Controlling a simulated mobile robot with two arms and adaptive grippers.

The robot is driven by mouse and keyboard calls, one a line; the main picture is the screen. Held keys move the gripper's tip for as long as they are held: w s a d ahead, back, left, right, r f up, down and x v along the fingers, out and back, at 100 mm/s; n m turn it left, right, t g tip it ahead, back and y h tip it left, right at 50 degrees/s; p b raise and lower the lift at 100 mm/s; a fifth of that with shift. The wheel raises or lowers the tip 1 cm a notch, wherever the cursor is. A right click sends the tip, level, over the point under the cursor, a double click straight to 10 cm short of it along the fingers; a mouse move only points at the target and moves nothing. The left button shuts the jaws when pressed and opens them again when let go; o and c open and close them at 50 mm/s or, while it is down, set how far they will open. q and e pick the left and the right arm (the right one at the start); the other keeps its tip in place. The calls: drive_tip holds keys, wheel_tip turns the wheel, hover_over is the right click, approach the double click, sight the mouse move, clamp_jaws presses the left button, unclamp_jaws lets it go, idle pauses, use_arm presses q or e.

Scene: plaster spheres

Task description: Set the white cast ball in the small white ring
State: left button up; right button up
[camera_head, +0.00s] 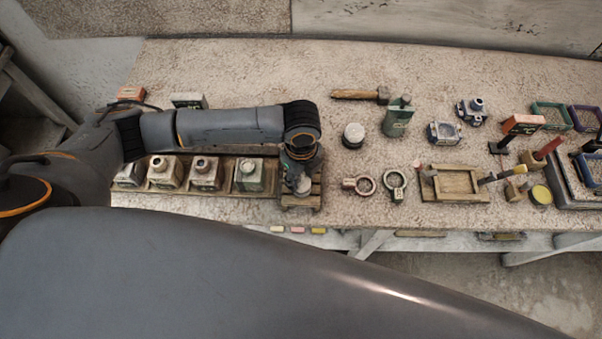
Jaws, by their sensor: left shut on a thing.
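My left gripper (301,178) points down over a small wooden stand (301,204) at the right end of the row of bottles. It is shut on a pale rounded thing (303,185), which looks like the white cast ball. The fingers partly hide it, and I cannot tell whether it touches the stand. My right gripper is not in view.
Several square bottles (205,174) stand in a wooden rack left of the gripper. A white-topped round jar (353,135), a green bottle (397,118) and a mallet (358,95) stand or lie behind the rings. A wooden frame (455,197) is to their right. The table's front edge is close.

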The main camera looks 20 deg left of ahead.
use_arm(q)
drive_tip(key=shift+f, duration=0.4)
drive_tip(key=o, duration=1.2)
drive_tip(key=shift+o, duration=0.2)
drive_tip(key=shift+r, duration=0.1)
wheel_tip(320, 180, up, 2)
drive_tip(key=shift+r+p, duration=0.1)
drive_tip(key=shift+p, duration=1.05)
drive_tip(key=shift+r, duration=0.85)
